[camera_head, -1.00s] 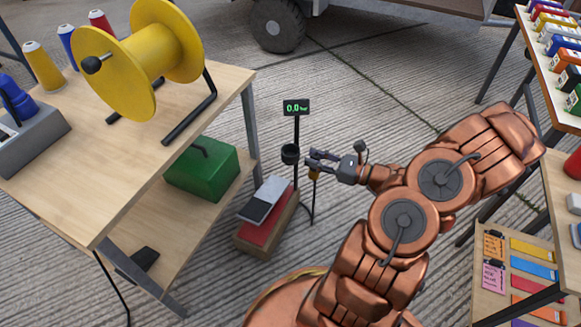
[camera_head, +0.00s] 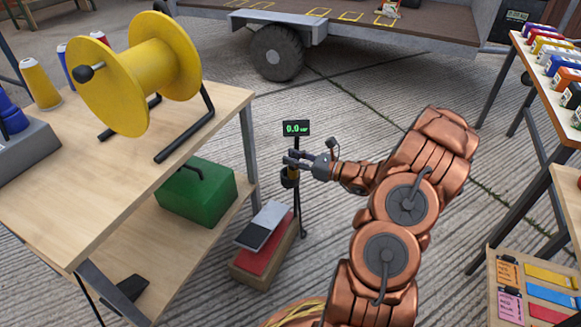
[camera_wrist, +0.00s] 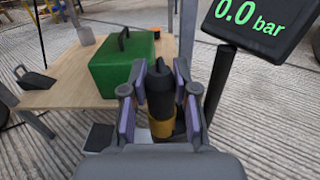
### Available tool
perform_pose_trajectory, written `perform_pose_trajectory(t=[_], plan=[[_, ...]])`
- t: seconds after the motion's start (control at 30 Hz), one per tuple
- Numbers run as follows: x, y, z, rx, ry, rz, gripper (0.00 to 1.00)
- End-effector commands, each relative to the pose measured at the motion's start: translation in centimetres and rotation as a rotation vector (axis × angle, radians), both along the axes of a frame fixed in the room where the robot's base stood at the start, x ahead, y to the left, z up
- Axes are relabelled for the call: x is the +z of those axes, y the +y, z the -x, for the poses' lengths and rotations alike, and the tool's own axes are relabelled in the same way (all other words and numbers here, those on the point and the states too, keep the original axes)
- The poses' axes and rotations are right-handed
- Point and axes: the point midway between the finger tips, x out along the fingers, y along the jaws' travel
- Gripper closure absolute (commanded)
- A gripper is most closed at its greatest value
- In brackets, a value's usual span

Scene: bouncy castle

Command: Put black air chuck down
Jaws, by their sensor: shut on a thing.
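The black air chuck (camera_wrist: 160,92), with a yellow band at its lower part, stands upright between my fingers in the wrist view. My gripper (camera_head: 291,158) is shut on it. In the head view the chuck's yellow part (camera_head: 292,171) shows just below my fingers, at the dark cup holder (camera_head: 288,181) on the gauge stand. The chuck's lower end is hidden, so I cannot tell whether it rests in the cup. The stand's display (camera_head: 297,128) reads 0.0 bar and also shows at the upper right of the wrist view (camera_wrist: 252,22).
A foot pump (camera_head: 265,238) with a red and grey top stands below the gripper. A green box (camera_head: 196,195) sits on the lower shelf of the wooden table (camera_head: 110,190) at left, under a yellow reel (camera_head: 135,75). A rack (camera_head: 545,60) stands at right. Concrete floor between is open.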

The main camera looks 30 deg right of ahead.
Motion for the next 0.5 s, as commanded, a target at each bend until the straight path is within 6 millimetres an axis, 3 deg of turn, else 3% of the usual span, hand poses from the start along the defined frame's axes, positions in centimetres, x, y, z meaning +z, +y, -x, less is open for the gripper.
perform_pose_trajectory(t=[0.27, 0.5], plan=[[-0.3, -0.2, -2.2, 0.002, -0.003, 0.004, 1.0], [-3.4, -0.3, -2.0, -0.001, -0.002, 0.001, 1.0]])
